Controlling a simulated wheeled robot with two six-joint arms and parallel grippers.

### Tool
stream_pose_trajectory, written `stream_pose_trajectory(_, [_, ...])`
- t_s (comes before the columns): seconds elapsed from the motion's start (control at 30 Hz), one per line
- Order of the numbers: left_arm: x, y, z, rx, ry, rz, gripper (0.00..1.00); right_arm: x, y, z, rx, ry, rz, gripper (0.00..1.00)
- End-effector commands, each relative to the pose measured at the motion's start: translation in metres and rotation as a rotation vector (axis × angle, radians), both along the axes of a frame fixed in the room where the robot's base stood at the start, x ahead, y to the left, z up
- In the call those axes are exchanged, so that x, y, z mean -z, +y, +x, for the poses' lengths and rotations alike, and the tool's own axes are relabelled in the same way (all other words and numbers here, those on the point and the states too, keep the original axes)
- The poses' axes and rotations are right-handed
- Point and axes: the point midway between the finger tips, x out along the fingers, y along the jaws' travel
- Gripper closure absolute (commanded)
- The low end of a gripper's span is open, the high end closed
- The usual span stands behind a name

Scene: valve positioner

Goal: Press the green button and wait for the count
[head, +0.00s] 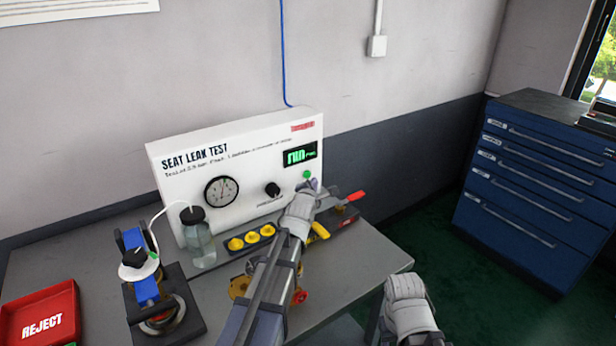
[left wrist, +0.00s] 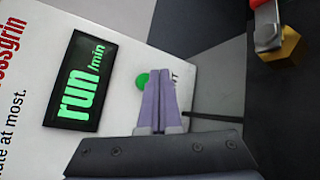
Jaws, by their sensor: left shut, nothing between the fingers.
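The green button (head: 307,174) is on the right of the front of the white seat leak test panel (head: 255,185), below a small display (head: 300,154). My left gripper (head: 311,185) is shut and empty, with its tips right at the button. In the left wrist view the shut fingers (left wrist: 160,90) cover part of the green button (left wrist: 142,80); I cannot tell whether they touch it. The display (left wrist: 80,82) there reads "run" and "/min" in green. Part of my right arm shows at the bottom right of the head view, but its gripper fingers do not.
A gauge (head: 221,191) and black knob (head: 272,189) are on the panel. A bottle (head: 198,240), yellow caps (head: 251,237) and a valve fixture (head: 155,290) stand on the grey bench. A red reject tray (head: 40,318) is at left, a blue drawer cabinet (head: 540,190) at right.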

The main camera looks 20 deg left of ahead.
Motion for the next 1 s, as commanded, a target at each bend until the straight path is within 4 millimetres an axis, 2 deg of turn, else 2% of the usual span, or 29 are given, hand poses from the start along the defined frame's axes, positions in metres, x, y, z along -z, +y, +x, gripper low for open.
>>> stream_pose_trajectory(0.4, [0.000, -0.030, -0.024, 0.001, 0.000, 0.000, 1.00, 0.000, 0.000, 0.000, 0.000, 0.000, 0.000, 0.50])
stream_pose_trajectory(1.0, [-0.004, -0.033, -0.026, 0.000, 0.000, 0.000, 1.00, -0.004, 0.000, 0.000, 0.000, 0.000, 0.000, 0.50])
